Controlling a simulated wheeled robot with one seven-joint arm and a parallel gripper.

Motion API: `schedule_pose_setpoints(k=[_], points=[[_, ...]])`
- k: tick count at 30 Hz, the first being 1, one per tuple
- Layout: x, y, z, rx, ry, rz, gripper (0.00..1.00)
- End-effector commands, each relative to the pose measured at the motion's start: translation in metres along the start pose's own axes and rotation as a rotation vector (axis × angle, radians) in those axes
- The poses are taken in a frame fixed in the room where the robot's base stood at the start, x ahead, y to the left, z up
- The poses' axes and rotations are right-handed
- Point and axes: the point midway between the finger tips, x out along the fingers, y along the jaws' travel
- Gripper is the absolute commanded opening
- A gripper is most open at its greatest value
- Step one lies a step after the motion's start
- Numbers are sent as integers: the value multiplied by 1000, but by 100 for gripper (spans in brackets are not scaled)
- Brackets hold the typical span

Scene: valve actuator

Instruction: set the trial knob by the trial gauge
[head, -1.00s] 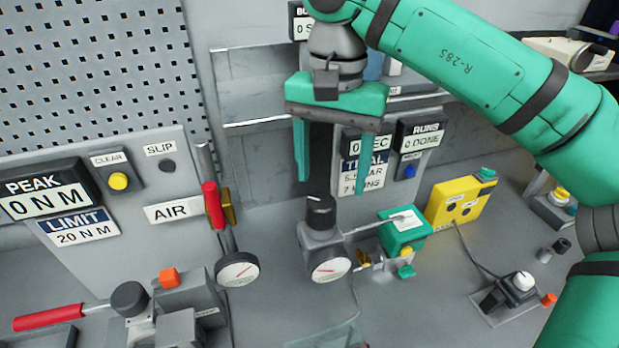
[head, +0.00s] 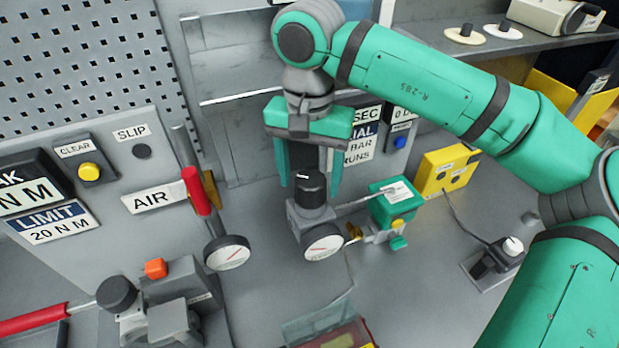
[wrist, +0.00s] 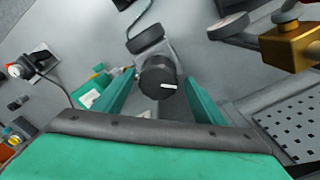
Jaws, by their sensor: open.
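The trial knob (head: 311,186) is a black round knob with a white mark, on top of a grey regulator block (head: 306,218). The trial gauge (head: 323,243) is a white dial with a reddish needle on the front of that block; its reading is too small to tell. My gripper (head: 309,178) is open and points down, with its green fingers on either side of the knob. In the wrist view the knob (wrist: 158,79) sits between the fingertips, with a visible gap on each side.
A green actuator box (head: 397,197) with brass fittings stands right of the regulator. A red-handled air valve (head: 196,190) and a second gauge (head: 228,253) stand to the left. A yellow box (head: 447,171) stands at right. A clear-sided bin (head: 318,325) lies in front.

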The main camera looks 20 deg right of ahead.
Motion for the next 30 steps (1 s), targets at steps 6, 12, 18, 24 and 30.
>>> schedule_pose_setpoints(k=[6, 12, 18, 24, 30], points=[[9, 3, -1, 6, 1, -1, 64], [9, 2, -1, 4, 1, -1, 64], [9, 1, 0, 2, 0, 0, 23], [8, 1, 0, 7, 0, 1, 23], [8, 2, 0, 61, 1, 1, 23]])
